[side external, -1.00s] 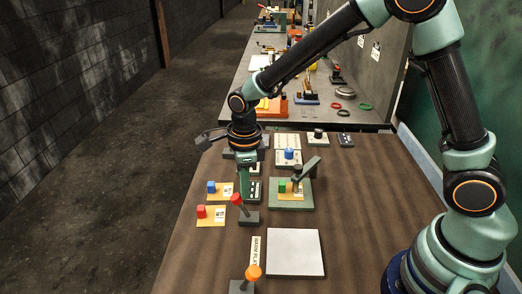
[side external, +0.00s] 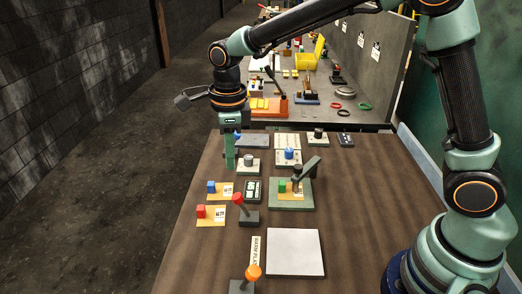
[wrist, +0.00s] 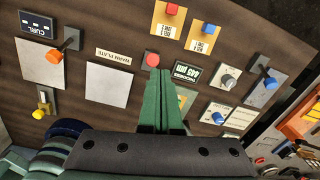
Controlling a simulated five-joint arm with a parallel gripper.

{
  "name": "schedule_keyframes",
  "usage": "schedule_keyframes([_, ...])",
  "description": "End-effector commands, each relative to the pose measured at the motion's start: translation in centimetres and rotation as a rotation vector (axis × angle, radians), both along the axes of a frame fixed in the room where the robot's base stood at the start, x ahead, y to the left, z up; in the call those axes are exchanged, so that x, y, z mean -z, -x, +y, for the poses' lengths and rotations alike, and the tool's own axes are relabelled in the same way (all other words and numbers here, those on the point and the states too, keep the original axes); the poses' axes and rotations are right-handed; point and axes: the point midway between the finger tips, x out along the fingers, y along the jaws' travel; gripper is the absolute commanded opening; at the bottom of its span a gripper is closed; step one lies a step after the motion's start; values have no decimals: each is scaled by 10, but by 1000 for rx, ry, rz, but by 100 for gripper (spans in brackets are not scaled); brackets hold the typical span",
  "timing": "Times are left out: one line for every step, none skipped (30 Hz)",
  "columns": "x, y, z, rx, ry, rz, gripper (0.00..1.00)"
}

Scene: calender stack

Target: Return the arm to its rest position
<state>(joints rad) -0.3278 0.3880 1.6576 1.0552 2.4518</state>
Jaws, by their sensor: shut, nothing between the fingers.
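My gripper (side external: 230,158) is shut and empty, pointing down above the far left part of the brown table (side external: 200,262). In the wrist view its green fingers (wrist: 160,78) are pressed together, with a red knob (wrist: 152,60) close to their tips. My arm reaches across from the right, its forearm high above the back of the table. How far the fingertips are above the table is hard to tell.
Below stand a red-knobbed lever (side external: 238,199), an orange-knobbed lever (side external: 253,272), a pale plate (side external: 296,252), a blue block (side external: 211,187), a red block (side external: 201,211) and a thickness display (side external: 254,190). A grey bench (side external: 375,118) with several tools lies behind.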

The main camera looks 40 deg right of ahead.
Motion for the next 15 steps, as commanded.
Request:
schedule_keyframes([-3, -2, 2, 0, 0, -1, 0])
schedule_keyframes([-4, -3, 3, 0, 0, -1, 0])
schedule_keyframes([-5, -3, 4, 0, 0, 0, 0])
schedule_keyframes([-6, -3, 5, 0, -1, 1, 0])
schedule_keyframes([-6, -3, 5, 0, 0, 1, 0])
schedule_keyframes([-7, -4, 5, 1, 0, 1, 0])
schedule_keyframes([-7, -4, 5, 1, 0, 1, 0])
schedule_keyframes([-7, -4, 5, 1, 0, 1, 0])
schedule_keyframes([-7, -4, 5, 1, 0, 1, 0])
schedule_keyframes([-7, -4, 5, 1, 0, 1, 0])
schedule_keyframes([-7, -4, 5, 1, 0, 1, 0])
schedule_keyframes([-7, -4, 5, 1, 0, 1, 0])
schedule_keyframes([-7, -4, 5, 1, 0, 1, 0])
schedule_keyframes([-7, -4, 5, 0, 0, 1, 0])
schedule_keyframes([-7, -4, 5, -2, 0, 0, 0])
